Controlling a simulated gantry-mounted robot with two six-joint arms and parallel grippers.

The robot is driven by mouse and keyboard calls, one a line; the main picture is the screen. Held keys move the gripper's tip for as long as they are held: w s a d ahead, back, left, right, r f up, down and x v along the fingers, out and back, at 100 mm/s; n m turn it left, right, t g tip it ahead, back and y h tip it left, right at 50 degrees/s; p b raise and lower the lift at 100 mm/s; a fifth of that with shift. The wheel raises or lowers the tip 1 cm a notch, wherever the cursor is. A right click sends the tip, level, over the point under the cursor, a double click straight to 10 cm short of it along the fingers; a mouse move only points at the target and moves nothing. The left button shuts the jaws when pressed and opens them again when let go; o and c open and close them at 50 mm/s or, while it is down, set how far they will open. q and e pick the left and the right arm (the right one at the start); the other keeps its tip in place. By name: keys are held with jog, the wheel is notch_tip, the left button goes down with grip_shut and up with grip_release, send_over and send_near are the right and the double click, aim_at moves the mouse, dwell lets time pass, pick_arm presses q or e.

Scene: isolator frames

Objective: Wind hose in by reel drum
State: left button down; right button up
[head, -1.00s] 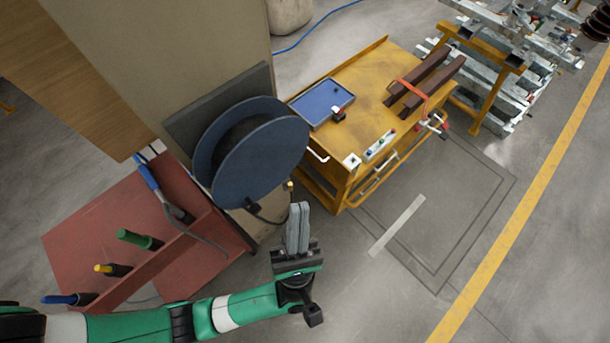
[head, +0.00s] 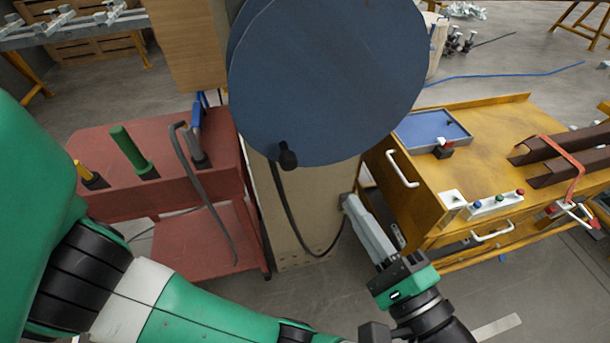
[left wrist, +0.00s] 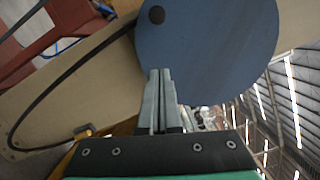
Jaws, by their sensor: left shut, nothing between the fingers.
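The blue reel drum (head: 325,85) fills the upper middle of the head view and stands upright against a beige panel. A black knob (head: 288,156) sits on its face near the lower rim; it also shows in the left wrist view (left wrist: 157,15). A black hose (head: 291,222) hangs below the drum in a loop. My left gripper (head: 352,203) is shut and empty, below and right of the drum. In the left wrist view its fingertips (left wrist: 160,74) overlap the drum face; contact cannot be told. My right gripper is out of view.
A red cart (head: 180,190) with colored-handled tools stands left of the drum. A yellow cart (head: 490,130) with a blue tray (head: 425,128), brown bars and buttons stands close on the right. Grey floor shows below.

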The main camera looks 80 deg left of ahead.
aim_at(293, 145)
pick_arm(q)
jog(key=a, duration=0.3)
jog(key=s+a+p, duration=0.1)
jog(key=a, duration=0.2)
jog(key=a+p, duration=0.1)
jog(key=a, duration=0.2)
jog(key=shift+s+a+r, duration=0.25)
jog(key=shift+s+r, duration=0.1)
jog(key=s, duration=0.1)
jog(key=s+r, duration=0.1)
jog(key=s, duration=0.1)
jog(key=shift+a+r, duration=0.15)
jog(key=shift+a, duration=0.1)
jog(key=shift+s+r, duration=0.1)
jog(key=shift+s, duration=0.3)
